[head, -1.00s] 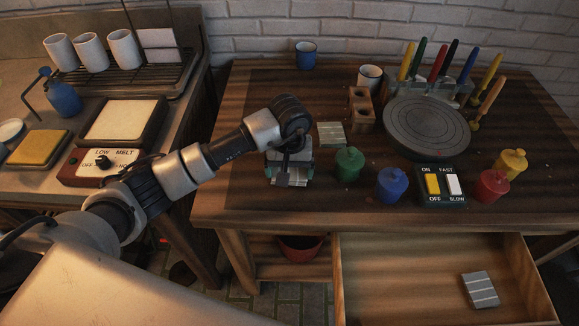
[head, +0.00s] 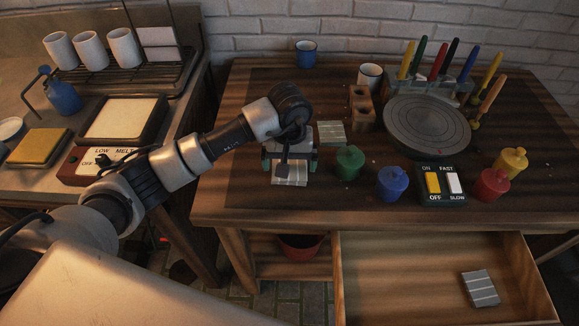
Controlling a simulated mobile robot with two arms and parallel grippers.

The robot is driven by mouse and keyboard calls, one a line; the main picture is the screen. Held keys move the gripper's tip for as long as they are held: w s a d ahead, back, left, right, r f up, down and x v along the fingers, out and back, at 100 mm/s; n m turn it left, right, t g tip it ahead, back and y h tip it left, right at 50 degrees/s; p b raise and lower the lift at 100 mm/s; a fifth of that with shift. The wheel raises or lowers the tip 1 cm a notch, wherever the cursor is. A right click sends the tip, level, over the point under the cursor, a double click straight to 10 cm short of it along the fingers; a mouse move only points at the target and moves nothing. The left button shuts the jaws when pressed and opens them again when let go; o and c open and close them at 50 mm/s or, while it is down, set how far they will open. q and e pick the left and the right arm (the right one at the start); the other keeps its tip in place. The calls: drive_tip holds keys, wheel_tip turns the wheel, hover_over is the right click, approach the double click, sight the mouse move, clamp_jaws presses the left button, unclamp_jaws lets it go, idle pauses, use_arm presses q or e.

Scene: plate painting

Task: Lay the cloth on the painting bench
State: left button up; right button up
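A grey cloth with pale stripes (head: 290,174) lies on the front left of the painting bench (head: 225,202), near its front edge. My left gripper (head: 290,160) is just above and behind this cloth, its two fingers spread wide apart. The gripper covers the cloth's far part. The cloth's near part shows in front of the fingers and appears to rest on the bench. My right gripper is not in view.
A greenish striped cloth (head: 331,132) lies to the right. Green (head: 348,163) and blue (head: 392,184) paint pots, a switch box (head: 442,187) and a turntable (head: 427,122) stand further right. An open drawer (head: 400,265) holds another striped cloth (head: 480,289).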

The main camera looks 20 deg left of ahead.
use_arm(q)
wheel_tip(320, 180, up, 10)
drive_tip(key=shift+f+b, duration=0.2)
drive_tip(key=shift+b, duration=0.2)
drive_tip(key=shift+s+f, duration=0.1)
